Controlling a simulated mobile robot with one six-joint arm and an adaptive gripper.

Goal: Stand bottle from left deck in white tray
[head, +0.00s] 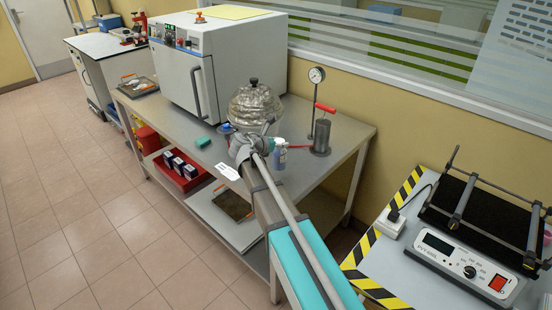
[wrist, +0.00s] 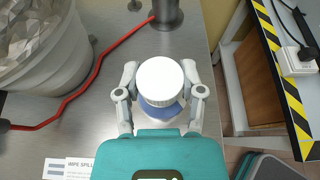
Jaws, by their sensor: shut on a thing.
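The bottle (wrist: 160,82) has a round white cap and a bluish body. In the wrist view it stands between the two grey fingers of my gripper (wrist: 160,95), which is shut on it. In the head view the bottle (head: 280,154) shows just right of my wrist, its blue label partly visible. My gripper is mostly hidden there behind my own arm. The bottle looks upright at the metal bench top; I cannot tell whether its base touches it. I cannot clearly make out a white tray in either view.
A metal chamber (head: 255,104) stands left of the bottle, and a dark pump cylinder (head: 321,136) with a gauge (head: 316,75) behind and right. A red hose (wrist: 95,76) crosses the bench. A white oven (head: 218,65) stands left. A striped-edge table (head: 416,262) carries a shaker (head: 463,260).

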